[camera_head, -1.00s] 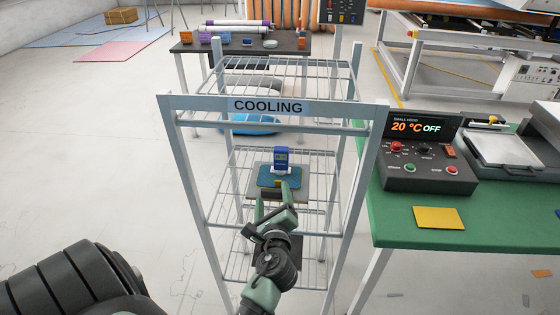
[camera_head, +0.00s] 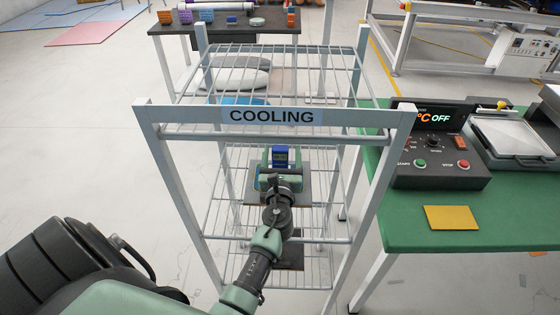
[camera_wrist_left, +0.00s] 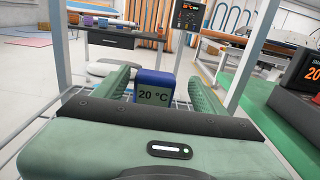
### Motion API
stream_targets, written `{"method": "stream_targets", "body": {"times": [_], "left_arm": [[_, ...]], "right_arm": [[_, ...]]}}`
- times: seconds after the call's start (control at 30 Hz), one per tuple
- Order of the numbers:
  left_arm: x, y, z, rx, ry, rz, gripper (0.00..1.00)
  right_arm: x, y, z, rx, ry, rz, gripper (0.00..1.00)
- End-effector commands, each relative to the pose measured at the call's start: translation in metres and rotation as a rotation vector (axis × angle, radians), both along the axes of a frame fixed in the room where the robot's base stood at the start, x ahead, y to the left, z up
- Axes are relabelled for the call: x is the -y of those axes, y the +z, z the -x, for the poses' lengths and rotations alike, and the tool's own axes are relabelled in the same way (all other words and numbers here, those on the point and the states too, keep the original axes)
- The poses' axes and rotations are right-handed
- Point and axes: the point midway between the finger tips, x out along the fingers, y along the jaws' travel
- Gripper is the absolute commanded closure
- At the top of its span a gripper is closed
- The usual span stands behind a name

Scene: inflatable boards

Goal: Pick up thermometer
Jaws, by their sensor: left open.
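The thermometer (camera_head: 280,156) is a small blue block with a grey display. It stands upright on the middle shelf of the cooling rack (camera_head: 270,117). In the left wrist view the thermometer (camera_wrist_left: 154,88) reads 20 °C and shows between the two green fingers. My left gripper (camera_head: 280,160) is open, with its fingers on either side of the thermometer. I cannot tell whether either finger touches it. The lower part of the thermometer is hidden behind the gripper body. My right gripper does not show.
The rack's posts and front bar (camera_head: 370,120) frame my left arm. A dark board (camera_head: 308,190) lies under the thermometer. To the right, a green table (camera_head: 480,210) holds a control box (camera_head: 438,160) and a yellow sheet (camera_head: 451,217). A dark table (camera_head: 225,24) stands behind.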

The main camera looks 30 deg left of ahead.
Motion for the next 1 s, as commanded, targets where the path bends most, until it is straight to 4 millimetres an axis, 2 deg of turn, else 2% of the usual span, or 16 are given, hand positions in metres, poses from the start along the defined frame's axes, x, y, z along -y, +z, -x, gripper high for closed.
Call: {"method": "stream_targets", "body": {"times": [0.1,0.23,0.53,0.57,0.8,1.0], "left_arm": [[-0.014,0.000,-0.015,0.001,0.002,-0.002,0.29],[-0.023,0.000,-0.029,0.001,0.001,-0.002,0.29],[-0.026,-0.001,-0.034,0.000,0.001,0.000,0.29],[-0.026,-0.001,-0.034,0.000,0.001,0.000,0.32],[-0.026,-0.001,-0.034,0.000,0.001,0.000,0.99],[-0.025,0.000,-0.034,0.002,0.001,0.000,1.00]], "right_arm": [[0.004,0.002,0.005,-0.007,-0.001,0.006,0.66],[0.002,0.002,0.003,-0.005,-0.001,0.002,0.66],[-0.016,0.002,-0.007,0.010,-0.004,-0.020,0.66],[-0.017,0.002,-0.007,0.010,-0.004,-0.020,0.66],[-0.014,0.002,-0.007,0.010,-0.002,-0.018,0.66],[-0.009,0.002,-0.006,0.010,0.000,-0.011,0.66]]}}
